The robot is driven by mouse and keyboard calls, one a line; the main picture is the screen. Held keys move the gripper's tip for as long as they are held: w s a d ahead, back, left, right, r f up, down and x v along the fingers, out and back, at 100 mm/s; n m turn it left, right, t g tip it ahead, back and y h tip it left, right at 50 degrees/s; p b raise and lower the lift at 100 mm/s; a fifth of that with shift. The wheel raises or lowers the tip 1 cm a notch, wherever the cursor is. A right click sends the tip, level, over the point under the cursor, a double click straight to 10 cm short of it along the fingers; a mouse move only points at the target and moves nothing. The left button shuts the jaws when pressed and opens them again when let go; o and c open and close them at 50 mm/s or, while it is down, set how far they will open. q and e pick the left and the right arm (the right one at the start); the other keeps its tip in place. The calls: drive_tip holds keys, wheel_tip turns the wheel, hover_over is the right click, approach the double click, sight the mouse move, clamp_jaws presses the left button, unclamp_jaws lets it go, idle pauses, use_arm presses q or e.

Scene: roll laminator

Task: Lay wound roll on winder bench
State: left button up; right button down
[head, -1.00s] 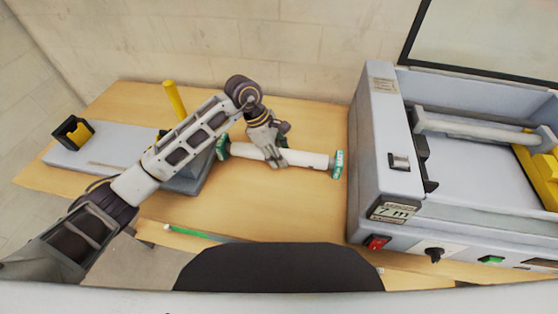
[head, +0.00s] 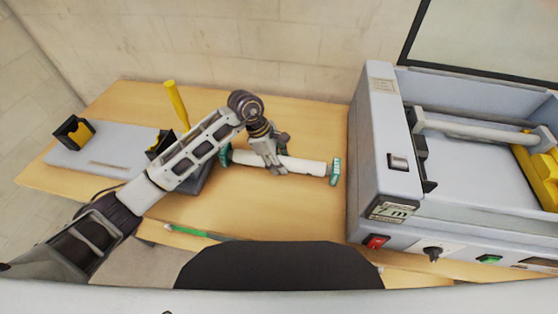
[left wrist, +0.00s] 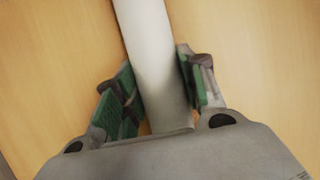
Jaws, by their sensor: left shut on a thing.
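The wound roll (head: 305,166) is a white cylinder with green end caps, lying crosswise over the wooden table between the winder bench and the laminator. In the left wrist view the roll (left wrist: 148,50) runs between the green-padded fingers of the left gripper (left wrist: 160,95). I cannot tell whether the roll touches the table. The winder bench (head: 98,150) is a grey plate with black and yellow cradles (head: 74,132), at the left; my left arm hides part of it. My right gripper is not in view.
The grey laminator (head: 372,150) stands at the right, with a bar across its top and switches on its front. A green pen-like item (head: 196,232) lies at the table's front edge. Table behind the roll is clear.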

use_arm(q)
drive_tip(key=shift+f, duration=0.1)
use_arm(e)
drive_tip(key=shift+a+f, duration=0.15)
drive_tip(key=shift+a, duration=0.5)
use_arm(q)
drive_tip(key=o, duration=1.1)
drive_tip(key=shift+o, duration=1.2)
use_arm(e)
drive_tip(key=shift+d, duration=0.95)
